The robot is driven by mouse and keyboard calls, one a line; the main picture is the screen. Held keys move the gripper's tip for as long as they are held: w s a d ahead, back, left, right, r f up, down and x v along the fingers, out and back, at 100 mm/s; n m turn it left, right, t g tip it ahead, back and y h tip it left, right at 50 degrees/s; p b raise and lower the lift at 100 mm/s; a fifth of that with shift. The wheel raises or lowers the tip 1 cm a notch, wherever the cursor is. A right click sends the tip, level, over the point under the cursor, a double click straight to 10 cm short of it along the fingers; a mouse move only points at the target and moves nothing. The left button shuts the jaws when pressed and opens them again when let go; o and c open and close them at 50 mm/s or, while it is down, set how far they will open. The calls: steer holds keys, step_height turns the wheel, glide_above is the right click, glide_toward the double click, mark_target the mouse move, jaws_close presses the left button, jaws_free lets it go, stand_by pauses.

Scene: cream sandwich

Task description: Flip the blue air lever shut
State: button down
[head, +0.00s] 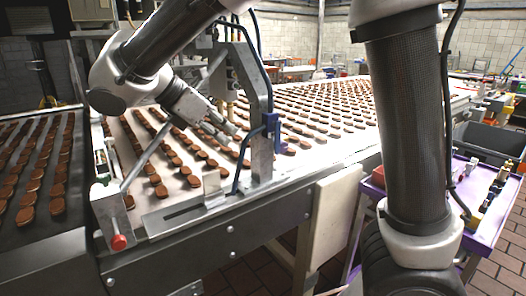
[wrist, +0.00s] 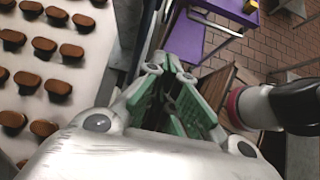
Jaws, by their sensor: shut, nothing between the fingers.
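A small blue part (head: 271,123), which looks like the blue air lever, sits on the upright metal bracket (head: 260,88) at the near edge of the conveyor in the head view. Its exact position, open or shut, is too small to tell. A blue hose runs down beside it. My gripper (head: 232,129) is just left of the bracket, above the belt, and its tips are hard to make out there. In the wrist view my gripper (wrist: 172,62) is shut and empty, with its green-lined fingers together. I cannot make out the lever in the wrist view.
Rows of brown sandwich biscuits cover the white conveyor belt (head: 178,190). A red knob (head: 118,242) is at the near left corner. A purple cart (head: 484,222) with small items stands at the right, near a grey crate (head: 490,140). Brick-tiled floor shows beside the conveyor.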

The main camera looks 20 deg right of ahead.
mark_target(276, 137)
steer(key=shift+w+d+r+x, duration=0.1)
steer(key=shift+d+r+x, duration=0.25)
steer(key=shift+x, duration=1.8)
steer(key=shift+w+d+r+x, duration=0.1)
steer(key=shift+d+r+x, duration=0.2)
steer(key=shift+x, duration=1.85)
steer(key=shift+w+d+r+x, duration=0.15)
steer(key=shift+d+r+x, duration=0.2)
steer(key=shift+x, duration=1.8)
